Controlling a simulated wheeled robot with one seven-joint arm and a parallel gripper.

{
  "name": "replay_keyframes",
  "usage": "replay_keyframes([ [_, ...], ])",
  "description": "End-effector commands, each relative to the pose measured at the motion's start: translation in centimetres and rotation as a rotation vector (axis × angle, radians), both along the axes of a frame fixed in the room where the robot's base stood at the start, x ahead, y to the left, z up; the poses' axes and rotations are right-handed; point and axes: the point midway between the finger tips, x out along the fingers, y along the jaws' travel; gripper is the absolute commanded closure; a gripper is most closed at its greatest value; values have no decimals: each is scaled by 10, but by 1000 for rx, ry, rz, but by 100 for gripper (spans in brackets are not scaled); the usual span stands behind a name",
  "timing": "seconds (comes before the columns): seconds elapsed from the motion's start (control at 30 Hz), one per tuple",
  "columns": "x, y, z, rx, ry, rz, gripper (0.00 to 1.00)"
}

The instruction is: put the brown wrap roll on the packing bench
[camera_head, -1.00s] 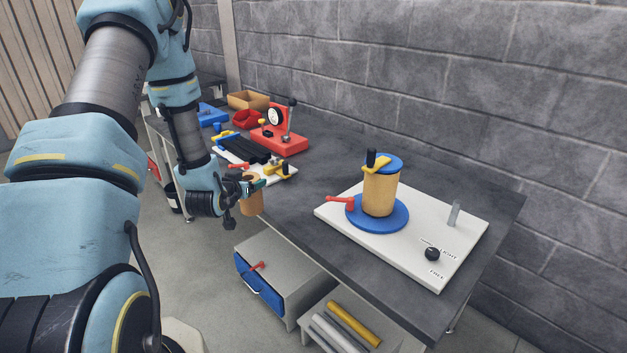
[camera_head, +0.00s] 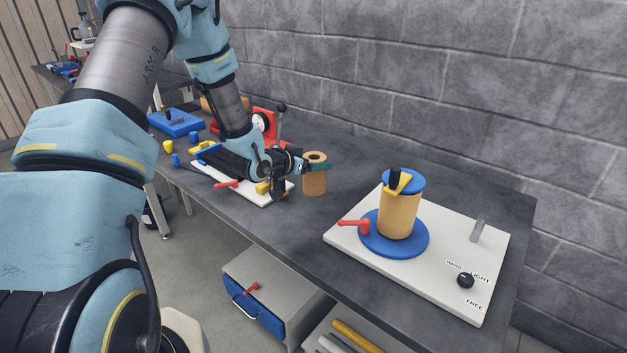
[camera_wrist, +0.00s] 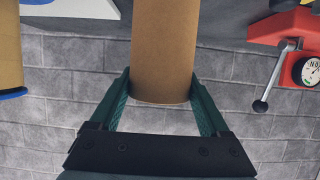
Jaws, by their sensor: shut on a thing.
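The brown wrap roll (camera_head: 314,176) is a plain brown cylinder with a hollow core, upright at my gripper over the packing bench (camera_head: 345,165). My gripper (camera_head: 318,167) is shut on it, reaching from the left. In the wrist view the roll (camera_wrist: 164,50) sits between the two green fingers of my gripper (camera_wrist: 162,95). I cannot tell whether the roll's lower end touches the bench top or hangs just above it.
To the right, a white board (camera_head: 450,275) carries a tan roll (camera_head: 398,212) on a blue disc, with a red lever and black knob. A red gauge device (camera_head: 265,120) stands behind my gripper. A grey drawer unit (camera_head: 285,270) is below. Dark bench top between roll and board is bare.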

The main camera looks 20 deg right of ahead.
Motion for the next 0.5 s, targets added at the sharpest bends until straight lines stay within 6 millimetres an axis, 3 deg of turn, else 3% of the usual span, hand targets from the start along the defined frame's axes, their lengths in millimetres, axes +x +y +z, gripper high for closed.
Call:
replay_keyframes([
  [0.5, 0, 0, -50, -1, 0, 1, 90],
])
